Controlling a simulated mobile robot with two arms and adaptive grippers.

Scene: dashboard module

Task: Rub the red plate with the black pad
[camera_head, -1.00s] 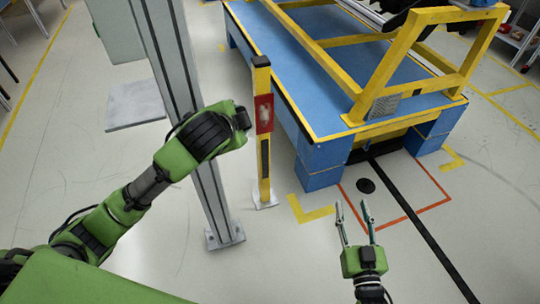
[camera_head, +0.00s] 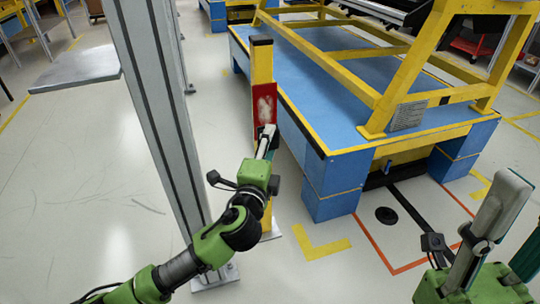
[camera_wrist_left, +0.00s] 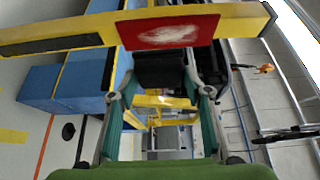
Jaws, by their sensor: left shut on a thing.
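The red plate (camera_head: 264,102) with a whitish smear is on a yellow post; it also shows in the left wrist view (camera_wrist_left: 200,28). My left gripper (camera_head: 267,142) is at the plate's lower end. In the left wrist view its fingers (camera_wrist_left: 161,88) hold the black pad (camera_wrist_left: 160,68) between their tips. The pad lies right along the plate's edge there; I cannot tell whether it touches the surface. My right gripper (camera_head: 506,228) is at the lower right with its fingers apart and nothing seen between them.
The yellow post (camera_head: 262,62) stands between a grey column (camera_head: 160,110) and a blue platform (camera_head: 330,150). The platform bears a yellow frame (camera_head: 400,75). A black disc (camera_head: 386,215) lies on the floor inside red lines.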

